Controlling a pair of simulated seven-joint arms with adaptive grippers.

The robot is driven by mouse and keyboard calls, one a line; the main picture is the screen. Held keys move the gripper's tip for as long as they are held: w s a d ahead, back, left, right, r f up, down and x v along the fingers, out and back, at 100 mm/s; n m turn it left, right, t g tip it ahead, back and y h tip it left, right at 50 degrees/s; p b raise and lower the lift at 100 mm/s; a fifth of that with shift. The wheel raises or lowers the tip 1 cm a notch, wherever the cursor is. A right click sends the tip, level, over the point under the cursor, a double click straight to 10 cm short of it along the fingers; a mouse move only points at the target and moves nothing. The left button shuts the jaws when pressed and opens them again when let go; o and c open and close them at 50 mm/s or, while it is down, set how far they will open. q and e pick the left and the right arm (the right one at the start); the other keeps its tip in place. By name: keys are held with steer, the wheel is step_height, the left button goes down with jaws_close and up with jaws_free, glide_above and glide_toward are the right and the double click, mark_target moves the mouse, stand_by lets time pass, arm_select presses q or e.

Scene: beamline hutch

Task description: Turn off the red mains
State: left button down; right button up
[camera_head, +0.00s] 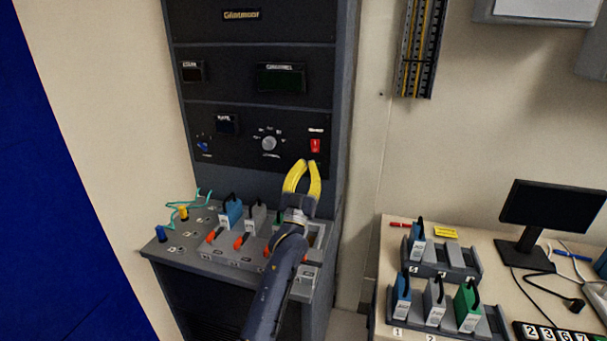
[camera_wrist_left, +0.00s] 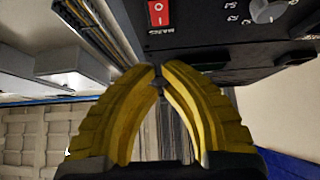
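The red mains switch (camera_head: 315,146) is a small upright rocker on the lower right of the dark rack's front panel. It also shows in the left wrist view (camera_wrist_left: 158,13), at the top, with white marks on its face. I cannot tell which side is pressed in. My left gripper (camera_head: 308,163) has yellow fingers pointing up at the panel, with the tips just below the switch in the head view. The fingertips (camera_wrist_left: 160,70) come together in the wrist view with nothing held. I see no contact with the switch. My right gripper is out of view.
A round selector knob (camera_head: 269,143) and a blue knob (camera_head: 203,146) are on the same panel. Below, a sloped desk (camera_head: 185,262) carries blue and grey plugs, orange-red levers and cables. A bench at right holds module racks (camera_head: 460,272) and a monitor (camera_head: 553,212).

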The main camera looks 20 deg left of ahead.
arm_select(q)
steer(key=shift+s+d, duration=0.1)
steer(key=shift+s, duration=1.95)
steer(key=shift+d, duration=0.1)
